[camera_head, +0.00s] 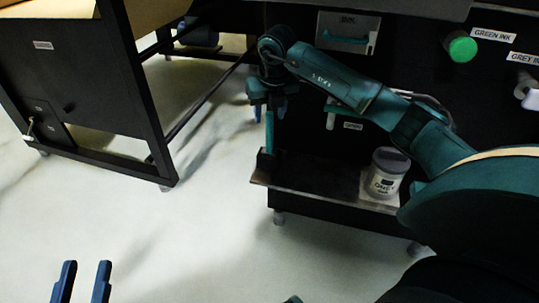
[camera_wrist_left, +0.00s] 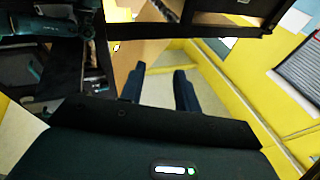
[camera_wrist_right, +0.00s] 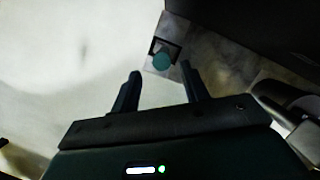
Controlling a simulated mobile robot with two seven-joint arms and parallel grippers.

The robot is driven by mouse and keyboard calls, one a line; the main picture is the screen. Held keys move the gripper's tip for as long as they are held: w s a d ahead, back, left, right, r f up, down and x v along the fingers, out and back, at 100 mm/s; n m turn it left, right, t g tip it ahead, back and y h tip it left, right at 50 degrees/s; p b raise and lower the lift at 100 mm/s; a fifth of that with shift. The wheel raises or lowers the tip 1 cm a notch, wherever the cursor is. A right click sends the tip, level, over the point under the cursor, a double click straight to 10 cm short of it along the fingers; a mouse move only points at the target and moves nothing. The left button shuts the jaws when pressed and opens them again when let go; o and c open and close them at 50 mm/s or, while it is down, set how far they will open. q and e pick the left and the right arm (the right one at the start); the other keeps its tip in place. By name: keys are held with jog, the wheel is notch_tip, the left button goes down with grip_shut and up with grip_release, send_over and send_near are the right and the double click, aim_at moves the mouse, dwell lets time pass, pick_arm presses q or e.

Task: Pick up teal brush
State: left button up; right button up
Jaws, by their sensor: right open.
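The teal brush (camera_head: 269,137) stands upright in a small dark holder (camera_head: 265,166) at the left end of a low shelf. In the right wrist view, its round teal end (camera_wrist_right: 162,61) shows above the square holder, between and beyond my fingertips. My right gripper (camera_head: 269,110) points down over the brush with its fingers apart, one on each side of its top in the head view. I cannot tell whether they touch it. My left gripper (camera_head: 82,268) is open and empty over the floor at bottom left; its parted fingers also show in the left wrist view (camera_wrist_left: 156,78).
The low shelf (camera_head: 325,194) also holds a labelled jar (camera_head: 386,176) at its right. Above are a drawer front (camera_head: 347,33), a teal handle (camera_head: 343,108) and a green round knob (camera_head: 462,47). A black-framed stand (camera_head: 90,90) is at left. The floor between is clear.

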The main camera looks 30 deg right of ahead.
aim_at(270, 125)
jog(key=shift+w+f, duration=0.2)
jog(key=shift+f, duration=0.45)
jog(key=b+x, duration=0.2)
jog(key=x, duration=0.1)
jog(key=b+x, duration=0.1)
jog(key=shift+w+d+f, duration=0.2)
jog(key=shift+d+f, duration=0.05)
jog(key=shift+d, duration=0.15)
pick_arm(q)
jog(key=r+m+h, duration=0.1)
jog(key=w+r+m+t+h, duration=0.1)
jog(key=r, duration=0.1)
jog(key=shift+a+r+t, duration=0.1)
jog(key=shift+a+t, duration=0.05)
jog(key=shift+t, duration=0.15)
pick_arm(e)
jog(key=shift+c, duration=0.4)
grip_shut()
